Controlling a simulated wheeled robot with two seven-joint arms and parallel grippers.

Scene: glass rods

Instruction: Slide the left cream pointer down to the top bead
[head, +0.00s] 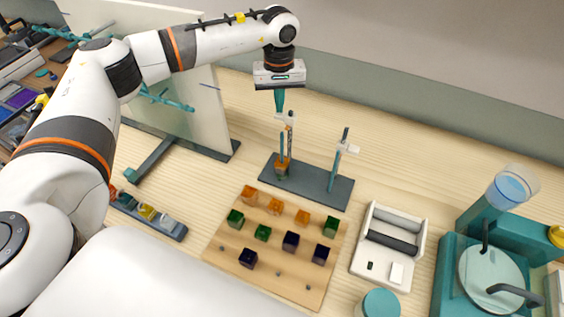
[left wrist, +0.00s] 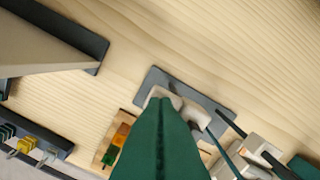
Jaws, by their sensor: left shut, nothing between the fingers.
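A dark grey base plate (head: 312,186) holds two thin upright rods. The left cream pointer (head: 286,117) sits near the top of the left rod; part of it also shows in the left wrist view (left wrist: 197,113). Low on that rod are beads, with an orange bead (head: 282,163) visible near the base. A second cream pointer (head: 348,148) is high on the right rod (head: 333,176). My left gripper (head: 279,110) points down with its green fingers shut and empty, just above the left pointer. Whether the fingertips touch it is unclear. My right gripper is not in view.
A wooden board (head: 268,268) with several orange, green and dark cubes lies in front of the base plate. A white tray (head: 362,262) with rollers is to its right, and a teal device (head: 453,275) farther right. An upright pale panel (head: 205,115) stands left of my gripper.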

